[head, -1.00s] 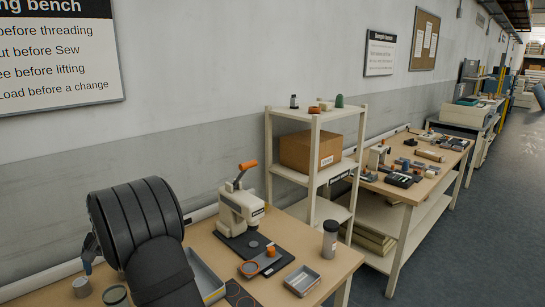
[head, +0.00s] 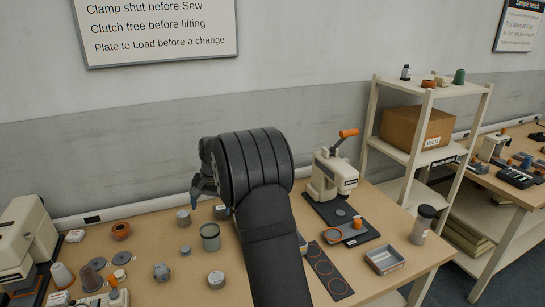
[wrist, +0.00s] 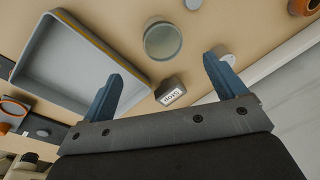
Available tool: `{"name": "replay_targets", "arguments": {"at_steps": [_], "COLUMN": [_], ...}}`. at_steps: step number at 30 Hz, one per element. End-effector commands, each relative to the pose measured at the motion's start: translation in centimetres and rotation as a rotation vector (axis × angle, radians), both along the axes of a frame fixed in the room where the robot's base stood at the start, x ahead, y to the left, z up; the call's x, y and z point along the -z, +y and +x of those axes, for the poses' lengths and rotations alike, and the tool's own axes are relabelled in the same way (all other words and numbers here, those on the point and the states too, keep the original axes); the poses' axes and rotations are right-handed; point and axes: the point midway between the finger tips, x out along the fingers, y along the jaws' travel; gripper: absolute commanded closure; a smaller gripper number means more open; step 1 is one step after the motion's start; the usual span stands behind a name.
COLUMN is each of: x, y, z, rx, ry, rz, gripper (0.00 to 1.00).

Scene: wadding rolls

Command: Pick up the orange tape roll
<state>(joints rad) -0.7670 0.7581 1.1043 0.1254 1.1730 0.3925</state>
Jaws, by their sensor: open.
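An orange roll (head: 121,230) with a dark centre lies on the bench left of my arm in the head view. An orange-brown round thing, probably the same roll, is cut off at the top right edge of the wrist view (wrist: 304,6). My gripper (wrist: 162,70) is open above the bench, with its two blue fingers apart and nothing between them. In the head view a blue finger shows left of my black wrist, right of the roll and apart from it.
A grey tray (wrist: 85,62) lies beside the left finger. A round grey-green jar (wrist: 163,41) and a small labelled block (wrist: 170,91) lie near the fingertips. The press (head: 331,175) stands right of my arm. Spools and a cream machine (head: 25,240) stand left.

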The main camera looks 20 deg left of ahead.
Motion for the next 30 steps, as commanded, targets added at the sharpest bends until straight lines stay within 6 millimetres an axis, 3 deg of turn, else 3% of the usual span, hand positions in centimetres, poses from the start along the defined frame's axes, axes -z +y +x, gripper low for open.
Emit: {"name": "replay_targets", "arguments": {"at_steps": [4, 7, 11, 15, 18, 23, 30], "x": [0.1, 0.4, 0.8, 1.0, 1.0, 1.0, 3.7], "y": [0.6, 3.9, 11.7, 20.1, 24.4, 27.5, 29.4], "z": [-0.1, -0.9, -3.4, -7.2, -9.8, -11.9, -11.7], "rx": [-0.02, -0.128, -0.399, -0.696, -0.85, -0.966, -0.977], "ry": [-0.007, -0.048, -0.162, -0.308, -0.395, -0.466, -0.472], "rz": [0.007, 0.041, 0.128, 0.224, 0.271, 0.307, 0.308], "gripper": [0.11, 0.11, 0.11, 0.11, 0.11, 0.11, 0.11]}}
